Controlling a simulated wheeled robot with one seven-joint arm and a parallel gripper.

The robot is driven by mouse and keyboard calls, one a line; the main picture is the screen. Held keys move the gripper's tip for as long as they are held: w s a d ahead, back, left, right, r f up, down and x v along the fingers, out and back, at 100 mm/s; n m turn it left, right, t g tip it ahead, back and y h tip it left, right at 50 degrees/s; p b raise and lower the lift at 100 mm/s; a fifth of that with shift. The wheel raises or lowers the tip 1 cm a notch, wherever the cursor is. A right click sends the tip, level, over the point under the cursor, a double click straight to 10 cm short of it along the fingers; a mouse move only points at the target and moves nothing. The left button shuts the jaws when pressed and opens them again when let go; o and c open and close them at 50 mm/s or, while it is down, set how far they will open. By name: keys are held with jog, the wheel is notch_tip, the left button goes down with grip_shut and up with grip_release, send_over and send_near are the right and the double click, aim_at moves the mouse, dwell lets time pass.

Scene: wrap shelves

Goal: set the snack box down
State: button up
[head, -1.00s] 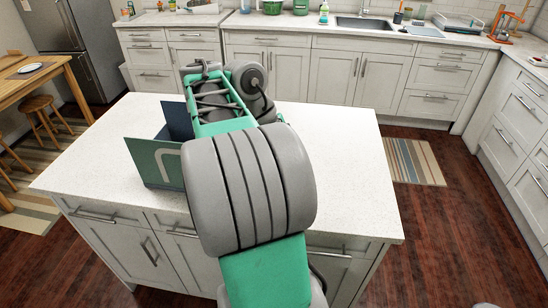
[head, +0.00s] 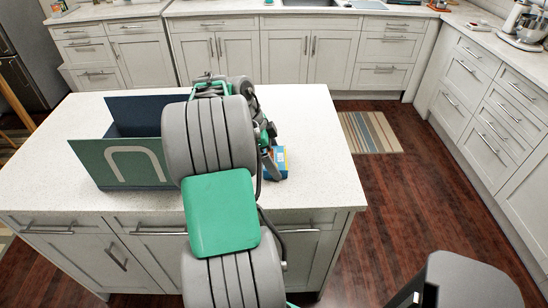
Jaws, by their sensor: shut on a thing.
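The snack box (head: 281,158) is a small blue box with a yellow-orange part, seen just right of my arm over the white island top (head: 320,165). My gripper (head: 268,155) is at its left side and shut on it. I cannot tell whether the box's underside touches the island top.
An open dark blue and green box (head: 90,165) with a pale arch mark stands on the island, left of my arm. The island top is clear to the right of the snack box. Cabinets line the back and right; a striped rug (head: 370,132) lies on the floor.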

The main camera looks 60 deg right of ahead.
jog(key=shift+f, duration=0.2)
jog(key=o, duration=1.1)
jog(key=shift+r, duration=0.1)
jog(key=shift+r, duration=0.1)
jog(key=p+v, duration=0.3)
jog(key=v, duration=0.9)
jog(key=shift+a, duration=0.1)
